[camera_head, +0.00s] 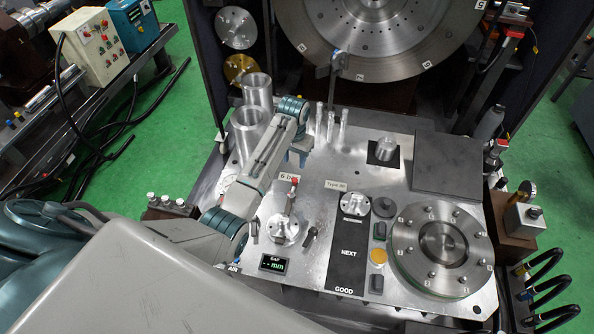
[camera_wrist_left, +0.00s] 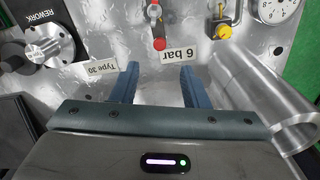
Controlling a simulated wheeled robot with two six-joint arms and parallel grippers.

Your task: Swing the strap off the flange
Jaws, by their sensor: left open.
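A small silver flange (camera_head: 286,228) sits on the metal plate (camera_head: 245,200), left of the black NEXT/GOOD strip. A red-tipped metal piece (camera_head: 293,182) stands at its far side; I cannot tell whether this is the strap. The red tip also shows in the left wrist view (camera_wrist_left: 159,44), by the 6 bar label. My left gripper (camera_head: 299,161) is open over the plate behind the flange. In the left wrist view its blue fingers (camera_wrist_left: 160,75) are apart with only plate between them. My right gripper is out of view.
Two metal cylinders (camera_head: 257,92) stand left of my left gripper. Several thin pins (camera_head: 331,125) stand to its right. A second small flange (camera_head: 355,204) sits at the top of the black strip. A large bolted ring (camera_head: 410,245) lies at right. A grey block (camera_head: 447,163) lies behind it.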

